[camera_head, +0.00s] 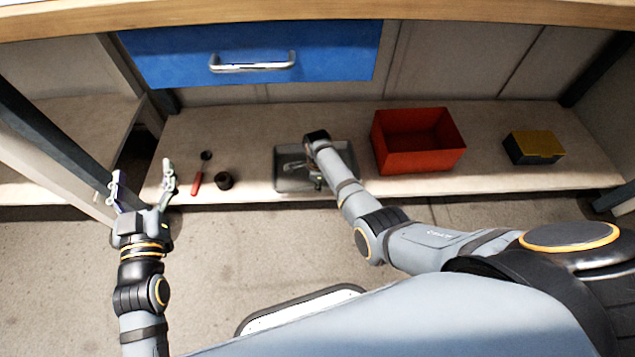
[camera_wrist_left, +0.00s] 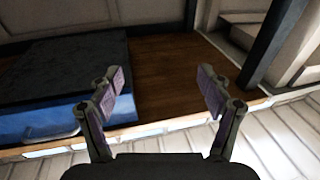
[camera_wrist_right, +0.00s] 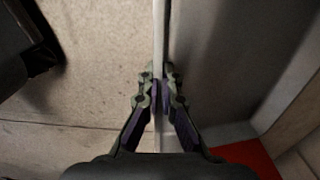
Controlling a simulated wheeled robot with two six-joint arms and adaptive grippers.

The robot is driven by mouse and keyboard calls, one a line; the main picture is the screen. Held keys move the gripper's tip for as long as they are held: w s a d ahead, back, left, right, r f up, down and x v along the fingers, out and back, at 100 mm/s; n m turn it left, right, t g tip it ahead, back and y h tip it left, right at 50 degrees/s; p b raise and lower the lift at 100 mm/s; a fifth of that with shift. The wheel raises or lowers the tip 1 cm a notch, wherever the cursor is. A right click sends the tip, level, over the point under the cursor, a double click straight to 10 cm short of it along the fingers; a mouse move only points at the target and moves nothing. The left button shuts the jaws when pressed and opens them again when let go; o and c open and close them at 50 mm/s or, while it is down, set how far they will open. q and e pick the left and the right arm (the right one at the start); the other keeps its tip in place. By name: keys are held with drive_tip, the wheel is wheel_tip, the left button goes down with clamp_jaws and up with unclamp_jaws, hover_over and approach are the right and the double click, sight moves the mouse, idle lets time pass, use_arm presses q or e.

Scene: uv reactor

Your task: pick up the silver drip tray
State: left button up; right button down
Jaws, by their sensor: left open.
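The silver drip tray (camera_head: 288,183) is a shallow grey tray on the lower shelf, left of the red bin in the head view. My right gripper (camera_head: 318,183) is at the tray, and my right arm hides part of it. In the right wrist view, the fingers of my right gripper (camera_wrist_right: 160,90) are close together on both sides of the tray's thin upright wall (camera_wrist_right: 160,30) and appear shut on it. I cannot tell whether the tray is lifted. My left gripper (camera_head: 142,173) is open and empty in front of the shelf's left end.
A red bin (camera_head: 418,168) and a black box with a yellow lid (camera_head: 535,145) stand right of the tray. A red-handled tool (camera_head: 197,183) and a small dark cup (camera_head: 224,181) are left of it. A blue drawer (camera_head: 180,62) hangs above the shelf.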

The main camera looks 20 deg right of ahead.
use_arm(q)
drive_tip(key=s+f+g+p, duration=0.1)
drive_tip(key=s+f+g, duration=0.25)
drive_tip(key=f, duration=0.45)
drive_tip(key=s+f+g+p, duration=0.15)
drive_tip(key=f+g, duration=0.25)
drive_tip(key=f, duration=0.4)
drive_tip(key=s+d+f+g+p, duration=0.1)
drive_tip(key=s+f+g+p, duration=0.1)
drive_tip(key=s+f+g, duration=0.3)
drive_tip(key=s+f+g+p, duration=0.1)
drive_tip(key=s+f+g, duration=0.1)
drive_tip(key=s, duration=0.5)
wheel_tip(320, 180, up, 5)
drive_tip(key=s+a+g+p, duration=0.1)
drive_tip(key=a+g+p, duration=0.15)
drive_tip(key=p, duration=0.25)
wheel_tip(320, 180, down, 13)
drive_tip(key=s+a+y+p, duration=0.1)
drive_tip(key=a+p, duration=0.1)
drive_tip(key=p, duration=0.1)
drive_tip(key=shift+s+a+r+g+p, duration=0.2)
drive_tip(key=shift+a+g+p, duration=0.1)
drive_tip(key=shift+a+p, duration=0.05)
use_arm(e)
drive_tip(key=s+a+r, duration=0.2)
drive_tip(key=s+r, duration=0.3)
drive_tip(key=s, duration=0.4)
drive_tip(key=shift+s+a, duration=0.15)
drive_tip(key=shift+a, duration=0.25)
